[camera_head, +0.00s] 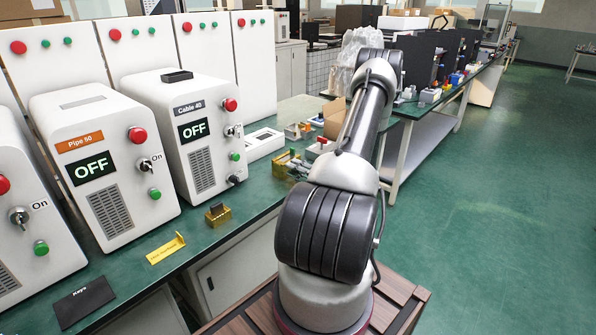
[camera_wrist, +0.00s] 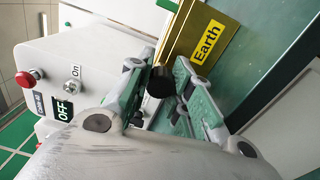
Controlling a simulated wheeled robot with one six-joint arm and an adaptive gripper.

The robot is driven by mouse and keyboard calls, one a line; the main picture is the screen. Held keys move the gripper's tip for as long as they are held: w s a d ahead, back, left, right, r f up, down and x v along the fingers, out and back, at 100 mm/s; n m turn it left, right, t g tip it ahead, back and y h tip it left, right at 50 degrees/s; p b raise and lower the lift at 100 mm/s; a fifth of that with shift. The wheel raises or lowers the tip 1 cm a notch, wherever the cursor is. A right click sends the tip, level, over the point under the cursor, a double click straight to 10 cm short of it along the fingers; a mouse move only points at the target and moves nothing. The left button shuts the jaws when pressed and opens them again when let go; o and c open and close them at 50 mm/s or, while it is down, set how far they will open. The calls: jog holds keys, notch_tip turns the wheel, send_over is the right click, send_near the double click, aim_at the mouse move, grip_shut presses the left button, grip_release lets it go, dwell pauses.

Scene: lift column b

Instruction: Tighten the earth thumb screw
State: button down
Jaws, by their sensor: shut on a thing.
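The black thumb screw (camera_wrist: 160,82) shows in the wrist view as a dark round knob in front of a brass-coloured block (camera_wrist: 178,43). The block carries a yellow "Earth" label (camera_wrist: 207,43). My gripper (camera_wrist: 163,76) is shut on the thumb screw, with one finger on each side of it. The screw's thread is hidden, so I cannot tell how far in it sits. In the head view my gripper is hidden behind my own arm.
A white cabinet reading OFF (camera_wrist: 64,110) stands left of my gripper. In the head view, white cabinets (camera_head: 105,150) line the green bench. Open floor (camera_head: 490,200) lies right.

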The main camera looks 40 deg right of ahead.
jog(key=shift+m, duration=1)
jog(key=c, duration=1.3)
grip_release()
jog(key=shift+o, duration=0.2)
jog(key=s, duration=0.7)
jog(key=shift+d, duration=0.25)
